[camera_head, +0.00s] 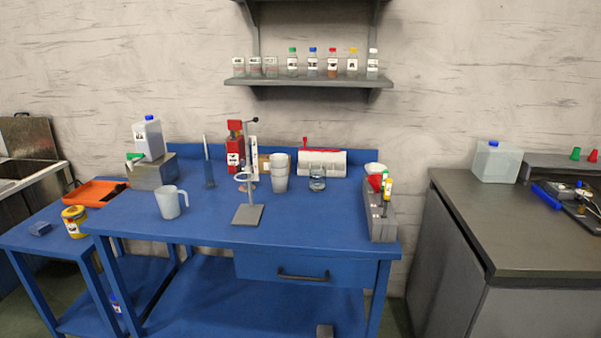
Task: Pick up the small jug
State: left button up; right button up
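A small white jug (169,203) with a handle on its right side stands upright on the left part of the blue table (210,228). Nothing touches it, and nothing hides it from this view. Neither of my grippers can be made out in this view.
A metal stand (248,213) with a ring is right of the jug, with white stacked cups (279,180) behind. A grey block (153,173) bearing a white canister (148,138) is behind left. A grey rack (381,218) stands at the right end. The front middle is clear.

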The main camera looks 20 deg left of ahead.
aim_at(167, 197)
jog(key=u, duration=1.55)
jog(key=i+j, duration=0.15)
jog(key=i, duration=0.15)
jog(key=i+j, duration=0.1)
jog(key=i, duration=0.2)
